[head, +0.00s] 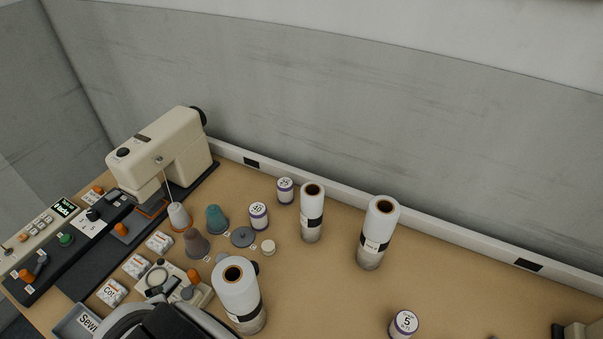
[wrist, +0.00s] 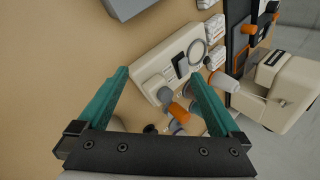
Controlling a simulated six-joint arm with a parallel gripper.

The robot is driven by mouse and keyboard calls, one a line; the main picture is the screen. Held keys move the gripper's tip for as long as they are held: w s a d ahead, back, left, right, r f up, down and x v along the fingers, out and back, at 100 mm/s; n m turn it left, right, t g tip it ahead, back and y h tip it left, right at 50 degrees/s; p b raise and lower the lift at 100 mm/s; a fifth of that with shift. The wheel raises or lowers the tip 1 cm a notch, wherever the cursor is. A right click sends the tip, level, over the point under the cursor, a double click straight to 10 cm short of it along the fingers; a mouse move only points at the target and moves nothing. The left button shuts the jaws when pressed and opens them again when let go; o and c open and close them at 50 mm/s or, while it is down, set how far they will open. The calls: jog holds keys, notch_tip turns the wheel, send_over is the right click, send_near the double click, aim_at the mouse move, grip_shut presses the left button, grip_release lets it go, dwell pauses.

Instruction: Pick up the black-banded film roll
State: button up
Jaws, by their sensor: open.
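Three upright white film rolls with brown cores stand on the table in the head view. The right roll (head: 380,225) shows a dark patch beside a white label. I cannot clearly tell how far the dark markings wrap round. My gripper (wrist: 158,75) has two teal fingers spread wide with nothing between them, above a beige device. No film roll shows clearly in the wrist view.
A sewing machine (head: 160,150) stands at the back left. Thread cones, including a teal one (head: 216,219), stand left of the rolls. Small numbered spools include one (head: 404,324) at the front right. The beige device (wrist: 168,62) lies below the fingers. Table right of the rolls is mostly clear.

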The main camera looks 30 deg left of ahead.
aim_at(237, 317)
jog(key=d+f+t, duration=0.1)
jog(key=s+d+f+n+t, duration=0.1)
jog(key=d+f+t+h, duration=0.1)
jog(key=shift+s+d+f+n, duration=0.35)
jog(key=shift+s+d+n, duration=0.05)
jog(key=d+t, duration=0.1)
jog(key=d+n+t, duration=0.1)
jog(key=d+t+h, duration=0.1)
jog(key=d, duration=0.1)
jog(key=shift+s+f, duration=0.3)
jog(key=shift+f, duration=0.05)
jog(key=d+n+t, duration=0.1)
jog(key=d+t, duration=0.1)
jog(key=s+d+r+n+t, duration=0.1)
jog(key=d, duration=0.1)
jog(key=shift+n+t, duration=0.3)
jog(key=s+d+r+n+t+y, duration=0.2)
jog(key=d+r+n+t, duration=0.3)
jog(key=x, duration=0.9)
jog(key=shift+w+a+f, duration=0.15)
jog(key=shift+w+f, duration=0.05)
jog(key=shift+w, duration=0.1)
jog(key=x, duration=0.4)
jog(key=r+x, duration=0.1)
jog(key=x, duration=0.1)
jog(key=shift+s, duration=0.1)
grip_shut()
